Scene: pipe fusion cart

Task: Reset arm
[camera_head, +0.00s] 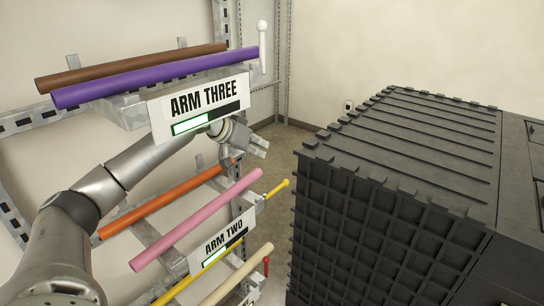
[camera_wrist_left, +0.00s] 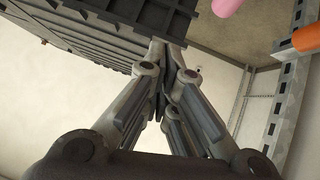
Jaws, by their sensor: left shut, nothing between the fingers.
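My left gripper (camera_head: 258,148) reaches in from the left in the head view, below the ARM THREE sign (camera_head: 205,104) and above the pink pipe (camera_head: 200,218). In the left wrist view its fingers (camera_wrist_left: 164,85) are closed together with nothing between them. The rack arm labelled ARM THREE carries a purple pipe (camera_head: 155,77) and a brown pipe (camera_head: 130,68). A white lever (camera_head: 262,45) stands upright at its end. The ARM TWO sign (camera_head: 222,246) sits below, with a yellow lever (camera_head: 278,188) slanting outward to the right. My right gripper is not in view.
A large black ribbed crate (camera_head: 400,150) fills the right side, with floor (camera_head: 280,150) between it and the rack. An orange pipe (camera_head: 160,200) lies behind the pink one. A cream pipe (camera_head: 238,275) and a red lever (camera_head: 266,265) are lower down.

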